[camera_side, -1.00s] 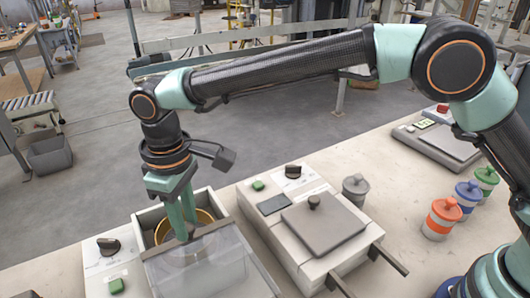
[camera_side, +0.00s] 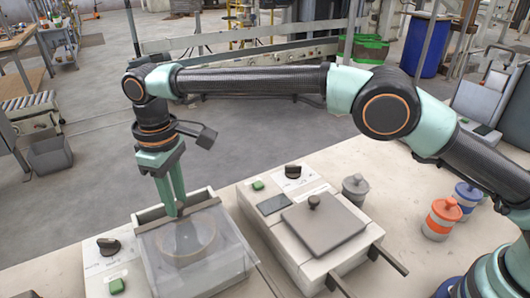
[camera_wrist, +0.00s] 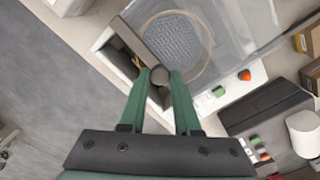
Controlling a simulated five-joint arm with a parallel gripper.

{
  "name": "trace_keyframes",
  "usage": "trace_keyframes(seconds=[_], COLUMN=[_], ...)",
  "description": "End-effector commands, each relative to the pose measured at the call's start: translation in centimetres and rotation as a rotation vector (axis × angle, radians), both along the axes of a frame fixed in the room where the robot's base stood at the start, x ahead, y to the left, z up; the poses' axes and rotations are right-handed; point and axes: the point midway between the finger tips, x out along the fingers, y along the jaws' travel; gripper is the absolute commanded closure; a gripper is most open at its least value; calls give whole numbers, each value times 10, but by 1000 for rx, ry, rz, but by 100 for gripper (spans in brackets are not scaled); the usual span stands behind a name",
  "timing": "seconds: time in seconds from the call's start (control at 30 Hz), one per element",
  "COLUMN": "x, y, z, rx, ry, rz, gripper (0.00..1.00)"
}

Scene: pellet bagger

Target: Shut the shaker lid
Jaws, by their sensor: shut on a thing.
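The shaker is a pale box (camera_side: 205,192) with a round sieve (camera_side: 187,240) inside. Its clear lid (camera_side: 225,262) lies over most of the box, and the sieve shows through it, also in the wrist view (camera_wrist: 172,45). A brown bar (camera_side: 150,221) runs along the lid's far edge. My gripper (camera_side: 178,212) is shut on this bar, and its green fingers also show in the wrist view (camera_wrist: 160,80). A dark gap shows between the bar and the box's far wall. I cannot tell how far the lid is tilted.
A dark knob (camera_side: 108,246) and green button (camera_side: 117,286) are left of the box. A second machine (camera_side: 322,225) with a grey plate stands close on the right. A grey lidded jar (camera_side: 355,188) and an orange one (camera_side: 441,217) stand farther right.

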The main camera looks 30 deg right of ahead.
Motion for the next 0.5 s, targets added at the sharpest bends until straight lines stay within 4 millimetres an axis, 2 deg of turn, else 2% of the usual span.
trace_keyframes(seconds=[0.2, 0.5], x=[13, 18], y=[3, 2], z=[1, 2], rx=[9, 11], ry=[-11, -12], rz=[5, 5], gripper=[100, 100])
